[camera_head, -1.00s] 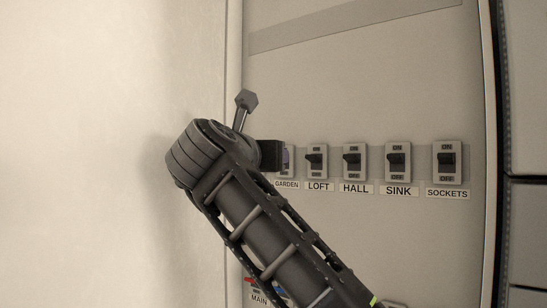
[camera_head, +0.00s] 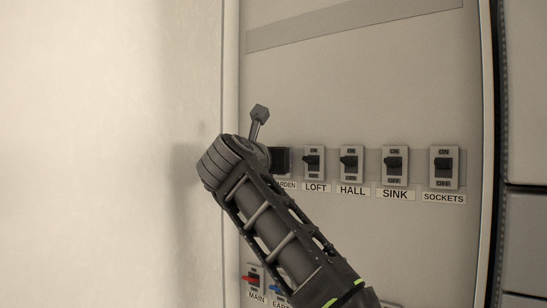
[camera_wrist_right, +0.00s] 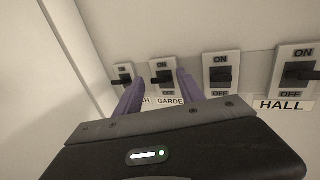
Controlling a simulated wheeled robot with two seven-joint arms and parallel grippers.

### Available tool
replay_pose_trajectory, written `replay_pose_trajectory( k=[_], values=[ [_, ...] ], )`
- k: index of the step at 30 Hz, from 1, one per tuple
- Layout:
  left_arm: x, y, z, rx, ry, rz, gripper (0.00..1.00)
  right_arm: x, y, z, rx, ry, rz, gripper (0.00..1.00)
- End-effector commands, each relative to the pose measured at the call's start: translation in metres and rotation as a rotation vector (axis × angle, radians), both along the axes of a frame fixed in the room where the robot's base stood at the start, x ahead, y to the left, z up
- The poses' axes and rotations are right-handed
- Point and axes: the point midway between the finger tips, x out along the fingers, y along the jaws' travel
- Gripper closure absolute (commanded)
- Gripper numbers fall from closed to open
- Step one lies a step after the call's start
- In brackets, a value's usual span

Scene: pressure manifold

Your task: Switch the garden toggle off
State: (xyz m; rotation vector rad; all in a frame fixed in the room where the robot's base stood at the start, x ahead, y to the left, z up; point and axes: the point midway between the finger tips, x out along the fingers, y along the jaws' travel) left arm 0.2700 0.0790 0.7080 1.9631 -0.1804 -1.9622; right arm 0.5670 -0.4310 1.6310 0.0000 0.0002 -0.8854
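The garden toggle (camera_wrist_right: 163,76) is a black lever on a light plate marked ON above, in the right wrist view. Its label is partly cut off by a finger. My right gripper (camera_wrist_right: 159,79) is open, with one purple finger on each side of the garden toggle. Whether a finger touches the lever cannot be told, and its exact tilt is unclear. In the head view, my right gripper (camera_head: 281,160) hides the garden toggle, and only the end of the garden label (camera_head: 286,185) shows. My left gripper is not in view.
The loft toggle (camera_head: 314,161), hall toggle (camera_head: 351,162), sink toggle (camera_head: 395,165) and sockets toggle (camera_head: 443,167) stand in a row to the right. Another toggle (camera_wrist_right: 122,74) stands close on the left. A red main lever (camera_head: 250,281) is below. The upper panel is clear.

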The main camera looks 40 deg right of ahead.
Motion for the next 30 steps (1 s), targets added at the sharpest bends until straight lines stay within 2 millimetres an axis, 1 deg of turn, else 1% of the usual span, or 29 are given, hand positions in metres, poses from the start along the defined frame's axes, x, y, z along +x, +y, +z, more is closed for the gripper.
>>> replay_pose_trajectory(
  k=[1,2,16,25,30],
  values=[
    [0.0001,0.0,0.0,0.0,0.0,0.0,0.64,-0.0002,0.0001,0.0001,0.0,0.0,0.0,0.59],
    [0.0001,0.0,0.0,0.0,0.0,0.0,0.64,-0.0002,0.0001,0.0001,0.0,0.0,0.0,0.61],
    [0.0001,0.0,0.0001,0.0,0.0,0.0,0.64,-0.0006,0.0001,0.0003,0.0,0.0,-0.001,1.0],
    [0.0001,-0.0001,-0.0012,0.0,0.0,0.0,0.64,-0.0006,0.0,-0.0005,-0.003,-0.001,-0.001,1.0],
    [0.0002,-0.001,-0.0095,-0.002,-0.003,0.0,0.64,-0.0011,-0.0001,-0.004,-0.026,-0.008,-0.002,1.0]
  ],
)
